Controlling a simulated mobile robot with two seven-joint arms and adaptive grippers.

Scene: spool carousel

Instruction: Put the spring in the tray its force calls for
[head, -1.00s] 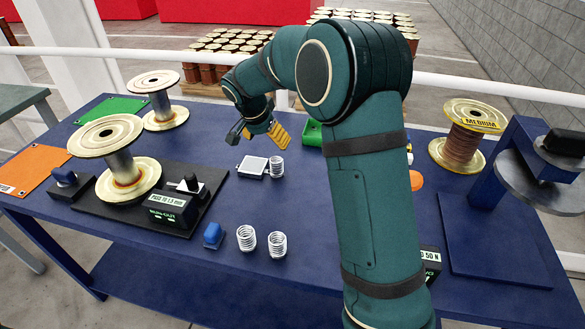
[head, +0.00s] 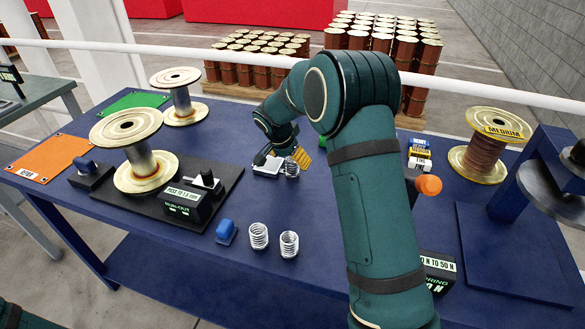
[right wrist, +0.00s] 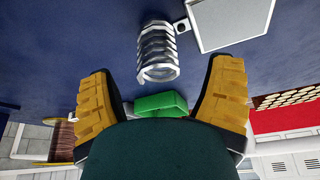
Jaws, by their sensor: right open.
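A white coil spring (head: 292,169) stands on the blue table beside a small grey square plate (head: 268,166). Two more springs, the left one (head: 258,236) and the right one (head: 289,244), stand near the front. My right gripper (head: 281,156) is open and empty, close over the back spring. In the right wrist view that spring (right wrist: 157,52) lies ahead of the spread yellow fingers, apart from both, with the plate (right wrist: 228,24) beside it. A green object (right wrist: 160,104) shows between the fingers, mostly hidden in the head view. My left gripper is out of view.
An orange knob (head: 429,185), small labelled boxes (head: 419,155) and a MEDIUM spool (head: 483,150) stand right. A blue block (head: 226,232) and black spool stand (head: 125,205) are left.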

